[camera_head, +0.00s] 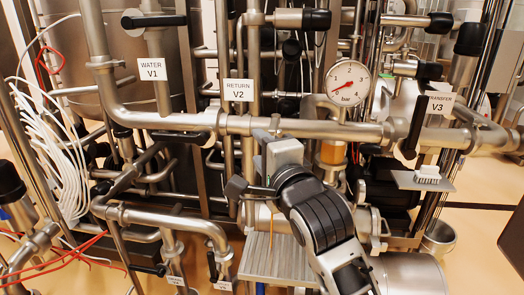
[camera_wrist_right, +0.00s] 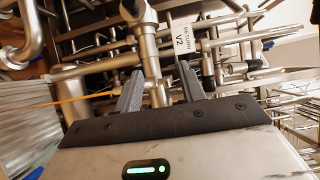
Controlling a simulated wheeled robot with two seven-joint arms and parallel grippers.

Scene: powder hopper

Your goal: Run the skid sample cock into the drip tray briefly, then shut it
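My right gripper (camera_head: 263,138) reaches in from the lower right, in front of the pipework below the RETURN V2 label. In the right wrist view its two grey fingers (camera_wrist_right: 160,78) stand apart with pipes behind the gap, and nothing shows held between them. A ribbed metal surface (camera_head: 275,264), which looks like the drip tray, lies below the gripper. It also shows at the left edge of the right wrist view (camera_wrist_right: 25,125). I cannot single out the sample cock; my gripper and arm hide part of the pipework. My left gripper is not in view.
Dense pipes surround the gripper, with a horizontal pipe (camera_head: 340,130) close behind. A pressure gauge (camera_head: 348,82) sits above right. The black-handled V3 valve (camera_head: 413,130) and a small shelf (camera_head: 405,181) are right. A metal bucket (camera_head: 438,240) stands lower right. Loose white cables (camera_head: 50,150) hang left.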

